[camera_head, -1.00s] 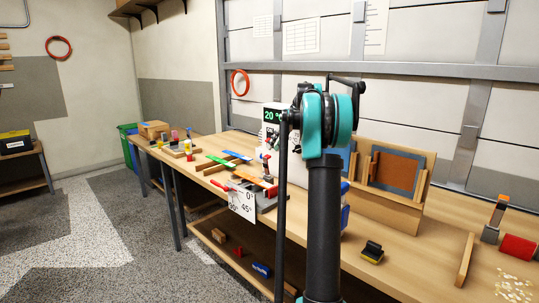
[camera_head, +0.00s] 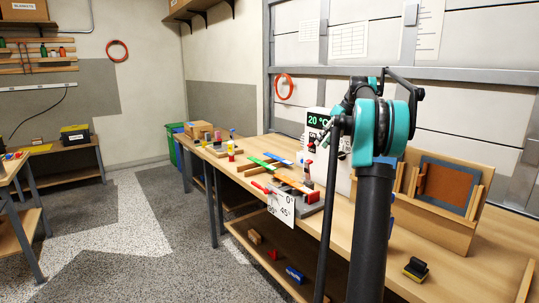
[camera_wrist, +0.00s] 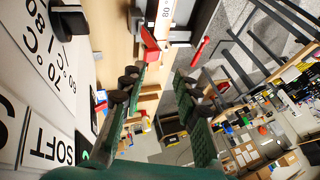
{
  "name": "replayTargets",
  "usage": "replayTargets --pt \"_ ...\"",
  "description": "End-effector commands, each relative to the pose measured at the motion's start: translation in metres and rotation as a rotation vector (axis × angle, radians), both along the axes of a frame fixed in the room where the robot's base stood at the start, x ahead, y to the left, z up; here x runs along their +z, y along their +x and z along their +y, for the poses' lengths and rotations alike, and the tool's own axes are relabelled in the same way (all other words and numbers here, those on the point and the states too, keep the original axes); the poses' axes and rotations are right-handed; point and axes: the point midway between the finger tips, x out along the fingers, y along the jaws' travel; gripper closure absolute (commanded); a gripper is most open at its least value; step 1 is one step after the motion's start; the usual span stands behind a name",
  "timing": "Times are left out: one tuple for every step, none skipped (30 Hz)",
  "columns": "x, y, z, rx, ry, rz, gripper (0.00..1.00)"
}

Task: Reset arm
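My gripper (camera_wrist: 160,92) shows in the wrist view with its two green-padded fingers spread apart and nothing held between them. In the head view my arm stands folded at the right of centre, black with teal joints, in front of the workbench (camera_head: 345,235). The gripper end is mostly hidden there behind the arm links, near a white panel (camera_head: 318,150) with a green "20 °C" display. In the wrist view, a white panel with a black knob (camera_wrist: 68,22) and the word "SOFT" is close on the left. A red part (camera_wrist: 150,45) lies beyond the fingertips.
A fixture with an angle plate (camera_head: 281,206), coloured strips and red handles sits at the bench's front edge. Open floor (camera_head: 145,235) lies to the left.

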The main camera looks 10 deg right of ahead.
Motion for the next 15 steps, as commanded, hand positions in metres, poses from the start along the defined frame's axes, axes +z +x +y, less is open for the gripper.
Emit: replayTargets --pt "-0.005 -0.005 0.007 -0.005 -0.008 0.004 0.69" --pt "-0.009 -0.009 0.012 -0.013 -0.016 0.008 0.69" --pt "-0.016 -0.015 0.018 -0.025 -0.03 0.015 0.69" --pt "-0.022 -0.02 0.024 -0.039 -0.04 0.019 0.69" --pt "-0.029 -0.027 0.03 -0.051 -0.053 0.023 0.69" --pt "-0.04 -0.038 0.04 -0.07 -0.071 0.03 0.69" --pt "-0.048 -0.046 0.046 -0.086 -0.086 0.033 0.69" --pt "-0.057 -0.056 0.053 -0.101 -0.099 0.037 0.69" --pt "-0.069 -0.068 0.061 -0.122 -0.119 0.041 0.69" --pt "-0.078 -0.078 0.068 -0.138 -0.131 0.043 0.69" --pt "-0.087 -0.089 0.074 -0.152 -0.146 0.045 0.69" --pt "-0.1 -0.103 0.081 -0.173 -0.162 0.045 0.69" --pt "-0.11 -0.115 0.087 -0.188 -0.176 0.046 0.69" --pt "-0.119 -0.126 0.092 -0.205 -0.187 0.045 0.69" --pt "-0.133 -0.143 0.099 -0.225 -0.204 0.044 0.69"
